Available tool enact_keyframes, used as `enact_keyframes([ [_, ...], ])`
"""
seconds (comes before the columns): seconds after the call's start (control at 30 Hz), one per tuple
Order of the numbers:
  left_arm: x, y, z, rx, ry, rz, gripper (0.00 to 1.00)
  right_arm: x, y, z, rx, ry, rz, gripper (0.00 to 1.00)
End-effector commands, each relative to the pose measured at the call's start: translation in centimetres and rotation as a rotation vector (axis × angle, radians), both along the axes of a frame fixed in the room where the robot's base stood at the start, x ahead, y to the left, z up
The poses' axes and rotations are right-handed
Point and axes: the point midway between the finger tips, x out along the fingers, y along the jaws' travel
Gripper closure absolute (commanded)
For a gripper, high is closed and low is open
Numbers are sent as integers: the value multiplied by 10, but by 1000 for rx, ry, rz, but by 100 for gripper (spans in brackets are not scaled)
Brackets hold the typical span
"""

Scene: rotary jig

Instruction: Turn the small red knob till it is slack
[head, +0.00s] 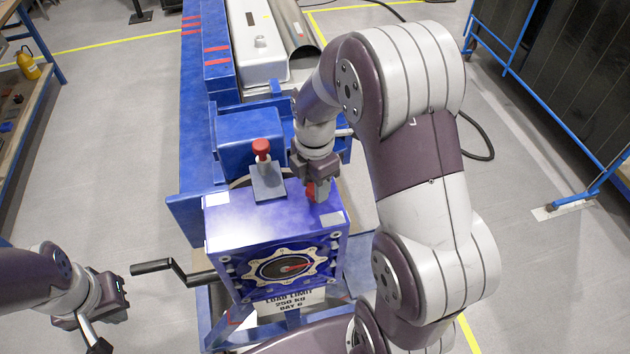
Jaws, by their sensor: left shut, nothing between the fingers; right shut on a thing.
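The small red knob (310,189) sits on the top of the blue box (235,222), near its right back side. My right gripper (315,192) reaches down from above and is shut on this knob, hiding part of it. A larger red knob (262,148) stands upright on a grey plate on the same box, left of my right gripper and apart from it. My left gripper (99,343) is shut and empty at the lower left, away from the box.
A crank with a black handle (152,267) sticks out left of the box, between it and my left gripper. The front has a dial (284,268) and a load-limit sign (290,301). A blue frame (192,120) runs behind.

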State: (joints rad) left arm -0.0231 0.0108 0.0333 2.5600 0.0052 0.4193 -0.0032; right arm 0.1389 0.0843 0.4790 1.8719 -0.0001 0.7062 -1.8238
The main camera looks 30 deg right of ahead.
Motion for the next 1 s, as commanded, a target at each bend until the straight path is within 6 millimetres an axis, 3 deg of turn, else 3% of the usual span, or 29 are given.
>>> enact_keyframes([
  [0.03, 0, 0, 0, 0, 0, 0, 100, 1, 0, 1, -1, -4, 0, 55],
  [0.1, 0, 0, 0, 0, 0, 0, 100, 1, 0, 1, -1, -3, 0, 33],
  [0.47, 0, 0, -3, 0, 0, 0, 100, 1, 0, 6, -1, -4, -1, 33],
  [0.67, 0, 0, -20, 0, 0, 0, 100, 1, 0, 51, -2, -10, -1, 33],
  [0.7, 0, 0, -3, 0, 2, 0, 100, 1, 0, 73, -1, -6, -1, 33],
  [0.8, 0, 0, 22, 0, 0, 0, 100, 0, 0, 105, -1, -1, -1, 33],
  [1.0, 0, 0, 43, 0, -1, 0, 100, 0, 1, 128, -1, -1, -1, 33],
])
